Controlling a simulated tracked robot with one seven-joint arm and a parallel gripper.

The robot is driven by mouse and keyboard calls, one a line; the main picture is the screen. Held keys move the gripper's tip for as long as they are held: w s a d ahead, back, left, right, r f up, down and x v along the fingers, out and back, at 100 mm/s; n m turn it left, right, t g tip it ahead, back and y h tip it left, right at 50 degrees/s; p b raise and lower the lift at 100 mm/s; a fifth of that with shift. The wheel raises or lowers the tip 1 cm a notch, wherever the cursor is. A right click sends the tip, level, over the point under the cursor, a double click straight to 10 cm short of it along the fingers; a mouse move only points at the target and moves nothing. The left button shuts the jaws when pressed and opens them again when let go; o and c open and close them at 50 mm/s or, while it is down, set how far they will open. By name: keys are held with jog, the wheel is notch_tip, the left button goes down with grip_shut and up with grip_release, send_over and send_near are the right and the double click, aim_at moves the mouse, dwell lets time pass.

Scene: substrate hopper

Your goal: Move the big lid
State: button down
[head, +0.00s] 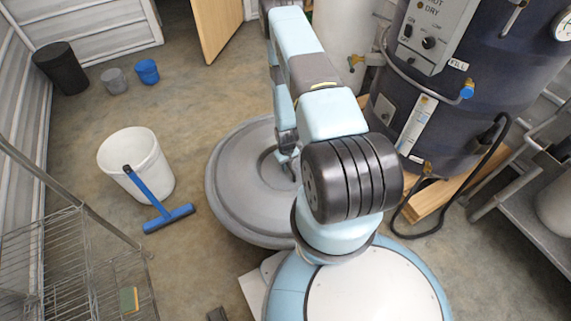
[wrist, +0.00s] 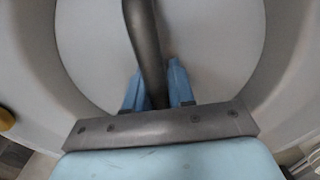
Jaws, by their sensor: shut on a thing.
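The big lid (head: 232,178) is a wide, round grey disc with a raised rim, left of centre in the head view, partly behind my arm. It looks level; I cannot tell how high it is above the floor. In the wrist view the lid's pale surface (wrist: 90,50) fills most of the picture, and its dark bar handle (wrist: 147,45) runs between the blue fingers of my gripper (wrist: 156,88). My gripper is shut on this handle. In the head view the gripper is mostly hidden by my arm.
A dark blue drum (head: 470,95) with a control panel stands at right on a wooden base (head: 440,197). A white bucket (head: 135,165) and a blue squeegee (head: 168,217) are at left. A wire rack (head: 75,262) is at lower left. Floor between bucket and doorway is clear.

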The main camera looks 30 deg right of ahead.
jog(key=shift+f, duration=1.75)
jog(key=shift+f, duration=0.15)
jog(key=c, duration=1)
grip_release()
jog(key=shift+o, duration=0.2)
notch_tip(320, 180, up, 14)
jog(key=shift+w+f, duration=0.15)
